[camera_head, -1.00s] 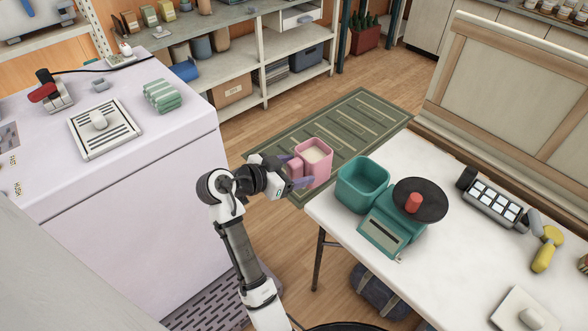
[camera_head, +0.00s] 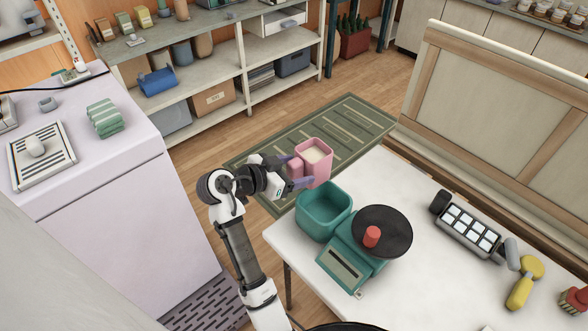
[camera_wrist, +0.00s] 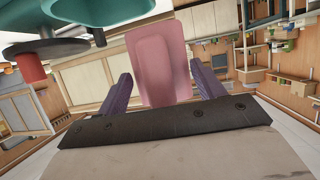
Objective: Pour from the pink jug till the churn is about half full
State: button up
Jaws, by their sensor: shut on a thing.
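The pink jug (camera_head: 316,166) is held upright, with a pale cream filling visible inside. My gripper (camera_head: 296,171) has its purple fingers shut on the jug's handle side. In the wrist view the jug (camera_wrist: 161,62) stands between the two fingers (camera_wrist: 166,86). An open teal square container, which I take to be the churn (camera_head: 323,220), stands at the table's far left edge. The jug is behind it in the picture and a little higher, apart from it as far as I can tell. No contents show inside the churn. Its teal edge also shows at the wrist view's top left (camera_wrist: 95,8).
A teal scale (camera_head: 350,262) with a black round plate (camera_head: 384,231) and red knob stands right beside the churn. A grey button box (camera_head: 468,229) and yellow tool (camera_head: 523,284) lie further right on the white table (camera_head: 420,290). Open floor with a green mat lies behind.

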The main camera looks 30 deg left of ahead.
jog(key=shift+s+a, duration=0.1)
notch_tip(320, 180, down, 3)
jog(key=b, duration=0.4)
jog(key=shift+f, duration=0.2)
jog(key=m+y+b, duration=0.1)
jog(key=b, duration=0.2)
jog(key=r+m+t+b, duration=0.1)
jog(key=m+b, duration=0.1)
jog(key=b, duration=0.1)
jog(key=shift+w+a+y+b, duration=0.2)
jog(key=shift+a+y+b, duration=0.1)
jog(key=shift+a+y, duration=0.1)
jog(key=m+t+y+b, duration=0.1)
jog(key=m+b, duration=0.2)
jog(key=b, duration=0.5)
jog(key=shift+a+f, duration=0.1)
jog(key=shift+r, duration=0.25)
jog(key=shift+f+t+b, duration=0.2)
jog(key=shift+t+b, duration=0.1)
jog(key=shift+b, duration=0.05)
dwell(0.4)
jog(key=shift+f+m+y+b, duration=0.1)
jog(key=shift+m+y+b, duration=0.5)
jog(key=shift+b, duration=0.65)
jog(key=shift+f+m+t+b, duration=0.15)
jog(key=shift+m+t+b, duration=0.15)
jog(key=shift+b, duration=0.35)
